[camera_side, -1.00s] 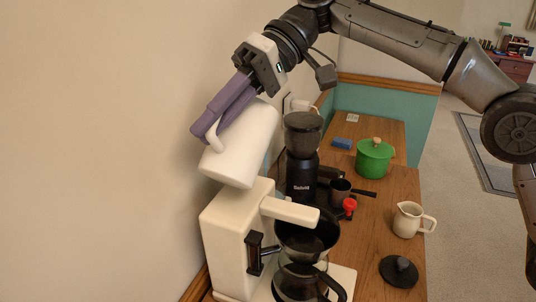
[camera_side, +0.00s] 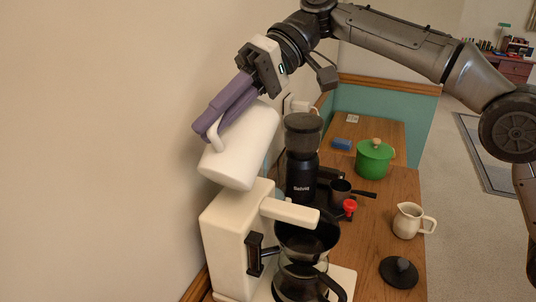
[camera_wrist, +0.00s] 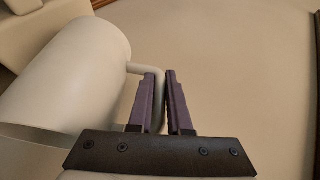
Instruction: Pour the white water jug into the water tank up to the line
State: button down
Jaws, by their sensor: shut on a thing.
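The white water jug (camera_side: 240,150) is held tilted above the white coffee maker (camera_side: 227,236), its lower end close to the machine's top. My gripper (camera_side: 205,130) is shut on the jug's handle. In the wrist view, the jug (camera_wrist: 70,75) lies to the left, and my gripper's purple fingers (camera_wrist: 160,78) close around the handle. The water tank has a dark, narrow level window (camera_side: 254,254) on the machine's side. I cannot make out a water level or line there. The tank's opening and any water inside the jug are hidden.
A black grinder (camera_side: 301,165) stands just behind the coffee maker. A glass carafe (camera_side: 300,280) sits under the brew basket. A green pot (camera_side: 374,160), a cream pitcher (camera_side: 408,220) and a black lid (camera_side: 398,271) are on the wooden counter (camera_side: 375,255). The wall is close on the left.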

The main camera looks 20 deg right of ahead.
jog(key=shift+r, duration=0.1)
jog(key=shift+s+a+f+n+t+h, duration=0.35)
jog(key=shift+s+a+t+h, duration=0.3)
jog(key=shift+h, duration=0.15)
jog(key=shift+s+a+f+t+h, duration=0.1)
jog(key=shift+a+f+t+h, duration=0.05)
jog(key=shift+f+t+h, duration=0.3)
jog(key=shift+s+a+f+n+t+h, duration=0.85)
jog(key=shift+s+a+f+t+h, duration=1.05)
jog(key=shift+f+h, duration=1.05)
notch_tip(320, 180, up, 4)
jog(key=shift+w+r+p, duration=0.1)
jog(key=shift+r+p, duration=0.15)
jog(key=shift+p, duration=0.2)
